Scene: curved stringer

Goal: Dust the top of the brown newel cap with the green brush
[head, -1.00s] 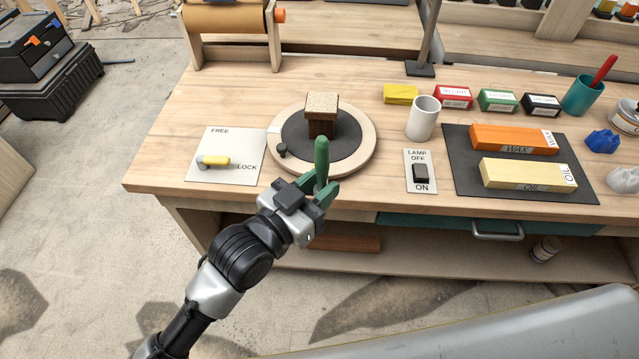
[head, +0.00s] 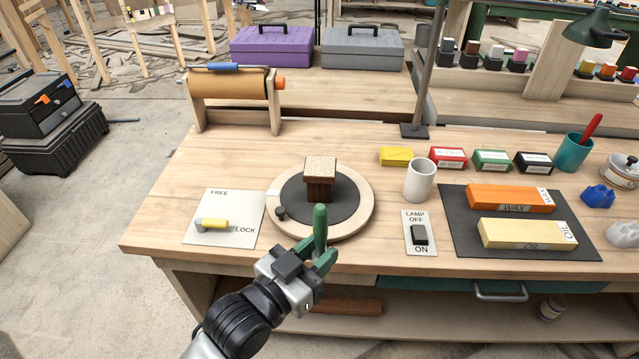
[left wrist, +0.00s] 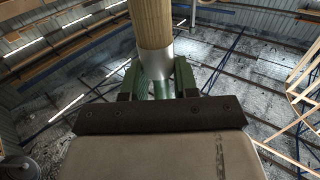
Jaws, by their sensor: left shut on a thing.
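The brown newel cap (head: 320,188) stands on a dark round turntable with a pale wooden rim (head: 364,217). Its top is pale and speckled. My left gripper (head: 315,257) is shut on the green brush (head: 320,228), in front of the turntable and apart from the cap. The green handle points up in the head view. In the left wrist view the brush (left wrist: 153,25) shows a tan part, a silver band and green between the fingers. My right gripper is not in view.
A lamp switch (head: 419,235), a white cup (head: 419,180) and a dark mat (head: 465,236) with orange and yellow blocks are to the right. A paper roll (head: 230,88) stands behind.

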